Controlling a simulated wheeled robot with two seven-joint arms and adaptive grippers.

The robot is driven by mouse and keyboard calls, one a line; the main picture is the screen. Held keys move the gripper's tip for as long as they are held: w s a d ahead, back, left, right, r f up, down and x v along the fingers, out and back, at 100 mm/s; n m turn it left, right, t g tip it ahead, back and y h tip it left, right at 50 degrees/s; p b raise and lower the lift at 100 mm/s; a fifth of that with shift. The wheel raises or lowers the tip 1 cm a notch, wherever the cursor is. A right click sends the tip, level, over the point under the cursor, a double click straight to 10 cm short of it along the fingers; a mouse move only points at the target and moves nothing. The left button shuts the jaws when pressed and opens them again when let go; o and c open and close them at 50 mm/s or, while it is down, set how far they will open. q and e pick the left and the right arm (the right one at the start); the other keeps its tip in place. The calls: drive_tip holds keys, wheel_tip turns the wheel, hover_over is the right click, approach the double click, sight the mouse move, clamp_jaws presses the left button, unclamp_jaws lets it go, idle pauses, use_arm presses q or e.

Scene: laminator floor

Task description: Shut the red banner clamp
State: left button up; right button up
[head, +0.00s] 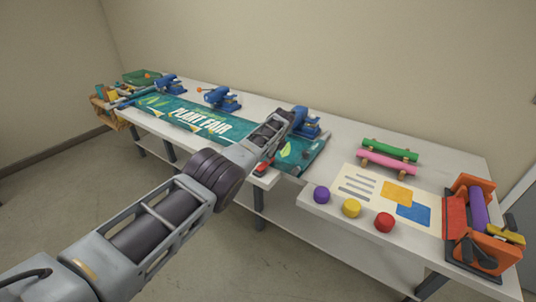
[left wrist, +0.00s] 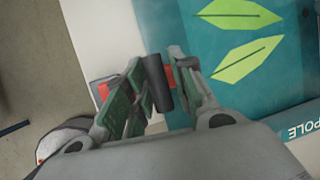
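The red banner clamp (head: 263,167) shows only in part at the table's front edge, near the right end of the green banner (head: 213,124), with my left arm in front of it. In the left wrist view its red parts (left wrist: 103,90) and dark round handle (left wrist: 158,82) show beside the banner (left wrist: 235,60). My left gripper (left wrist: 162,76) has its fingers on either side of the handle. A narrow gap seems to show on the handle's right side. In the head view these fingers are hidden or hard to make out. My right gripper is not in view.
Several blue devices (head: 222,98) stand along the table's back edge. On the right stand purple, yellow and red balls (head: 384,222), a poster sheet, green and pink rolls (head: 386,161), and an orange machine (head: 478,218). A crate of tools (head: 112,111) is at the far left.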

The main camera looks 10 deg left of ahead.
use_arm(q)
drive_tip(key=shift+a, duration=0.15)
drive_tip(key=shift+r, duration=0.35)
drive_tip(key=shift+s+d+r, duration=0.15)
drive_tip(key=shift+d+r, duration=0.1)
drive_tip(key=shift+r, duration=0.15)
drive_tip(key=v, duration=1)
drive_tip(key=shift+s+d, duration=0.15)
drive_tip(key=shift+d, duration=0.1)
drive_tip(key=shift+r, duration=0.15)
idle(0.5)
